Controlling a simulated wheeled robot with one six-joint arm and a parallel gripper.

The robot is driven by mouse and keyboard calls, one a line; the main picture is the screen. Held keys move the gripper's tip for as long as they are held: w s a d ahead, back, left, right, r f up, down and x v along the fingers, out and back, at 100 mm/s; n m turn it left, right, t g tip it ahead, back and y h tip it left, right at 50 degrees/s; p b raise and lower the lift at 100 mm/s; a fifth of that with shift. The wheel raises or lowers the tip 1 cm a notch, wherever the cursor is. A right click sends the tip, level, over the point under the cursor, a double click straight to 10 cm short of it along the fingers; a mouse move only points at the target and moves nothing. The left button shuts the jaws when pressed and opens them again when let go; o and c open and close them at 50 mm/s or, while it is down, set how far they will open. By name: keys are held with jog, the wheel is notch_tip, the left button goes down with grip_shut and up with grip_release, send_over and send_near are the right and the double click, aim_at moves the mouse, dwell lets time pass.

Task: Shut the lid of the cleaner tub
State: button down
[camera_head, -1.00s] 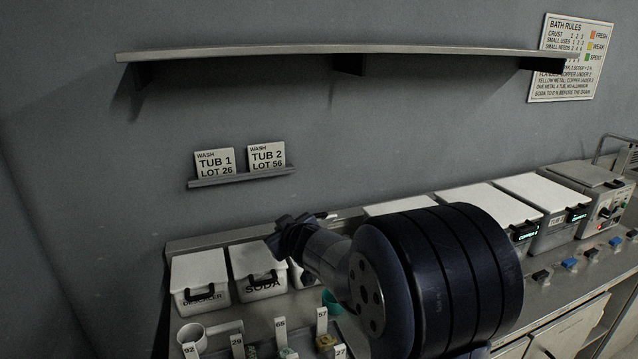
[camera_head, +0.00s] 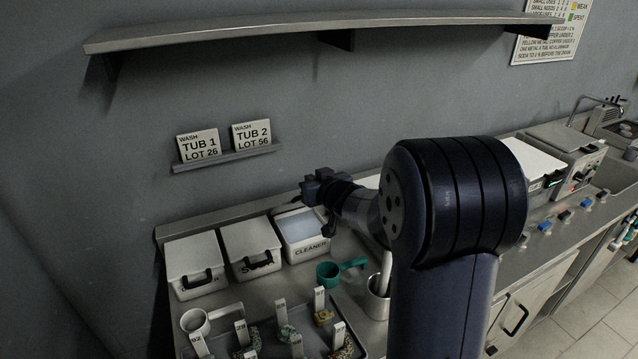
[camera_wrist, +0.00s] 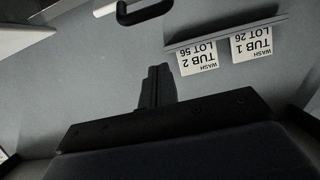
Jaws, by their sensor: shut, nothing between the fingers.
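The cleaner tub (camera_head: 304,248) is a white box labelled CLEANER, third in the row against the wall. Its top is uncovered and shows a pale blue surface inside a white rim. Its lid is not clear in the head view; the area behind its right side is partly hidden by my arm. My gripper (camera_head: 316,186) is shut and empty, above and behind the tub's right back corner. The wrist view shows my gripper's closed fingers (camera_wrist: 157,78) pointing toward the wall. A white edge with a black handle (camera_wrist: 145,10) shows at the top there, perhaps the raised lid.
The descaler tub (camera_head: 196,263) and soda tub (camera_head: 250,247) stand shut to the left. Wash cards (camera_head: 199,146) stand on a small ledge; a long shelf (camera_head: 320,30) hangs above.

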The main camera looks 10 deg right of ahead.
jog(key=w+f, duration=0.2)
jog(key=w+a+f+p, duration=0.1)
jog(key=w, duration=0.1)
jog(key=shift+f, duration=0.4)
jog(key=shift+s+d+f, duration=0.15)
jog(key=shift+s+f, duration=0.35)
jog(key=shift+f, duration=0.1)
jog(key=s+d+f+t+y+b, duration=0.1)
jog(key=s+f+t+b, duration=0.3)
jog(key=b, duration=2.1)
notch_tip(320, 180, down, 5)
jog(key=shift+s+f+t, duration=0.2)
jog(key=shift+s+t, duration=0.1)
jog(key=shift+s, duration=0.75)
jog(key=shift+d+f, duration=0.1)
